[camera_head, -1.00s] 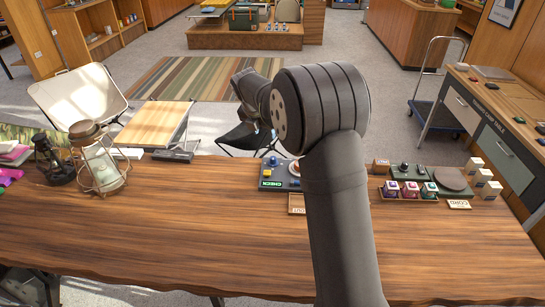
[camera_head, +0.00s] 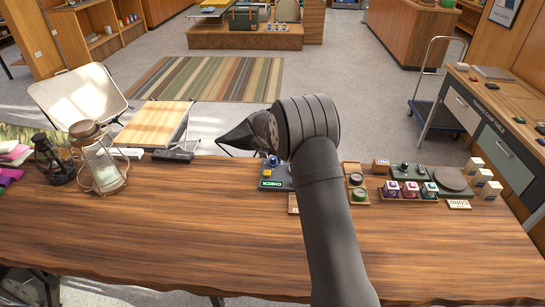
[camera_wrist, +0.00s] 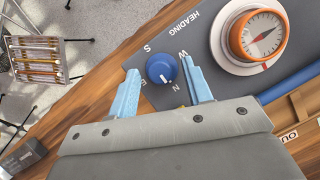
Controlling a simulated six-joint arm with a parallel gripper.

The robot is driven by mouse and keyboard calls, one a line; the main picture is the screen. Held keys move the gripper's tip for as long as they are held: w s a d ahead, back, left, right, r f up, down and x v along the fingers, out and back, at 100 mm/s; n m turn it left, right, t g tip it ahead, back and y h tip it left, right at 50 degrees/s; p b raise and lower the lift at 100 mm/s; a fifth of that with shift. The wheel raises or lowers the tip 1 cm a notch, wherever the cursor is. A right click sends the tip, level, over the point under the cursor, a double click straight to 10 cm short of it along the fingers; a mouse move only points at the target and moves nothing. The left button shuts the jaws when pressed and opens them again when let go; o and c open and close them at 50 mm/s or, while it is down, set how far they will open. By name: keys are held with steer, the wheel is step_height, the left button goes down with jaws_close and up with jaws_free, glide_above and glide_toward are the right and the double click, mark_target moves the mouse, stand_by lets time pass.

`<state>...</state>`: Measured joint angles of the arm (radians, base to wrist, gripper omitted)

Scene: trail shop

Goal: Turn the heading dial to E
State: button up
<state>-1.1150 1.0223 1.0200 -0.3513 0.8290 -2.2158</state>
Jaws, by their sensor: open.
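The blue heading dial (camera_wrist: 162,69) sits on a dark grey panel (camera_wrist: 222,72) marked HEADING. The letters S, W and N show around it; the letter at its left is partly hidden by a finger. The dial's white mark points down, roughly toward N. My gripper (camera_wrist: 160,65) is open, its light blue fingers on either side of the dial; I cannot tell whether they touch it. An orange compass (camera_wrist: 262,36) on a white base stands on the same panel. In the head view the dial (camera_head: 273,160) shows small beside my arm, which hides my gripper.
The panel's yellow button and green CHECK label (camera_head: 272,184) face the near side. A lantern (camera_head: 100,165) stands at left. Small round tins (camera_head: 357,180), a tray of small boxes (camera_head: 410,192) and wooden blocks (camera_head: 482,177) sit at right. The near tabletop (camera_head: 180,240) is clear.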

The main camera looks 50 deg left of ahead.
steer(key=shift+w+f, duration=0.1)
steer(key=shift+f, duration=0.05)
steer(key=shift+c, duration=0.5)
steer(key=c, duration=0.9)
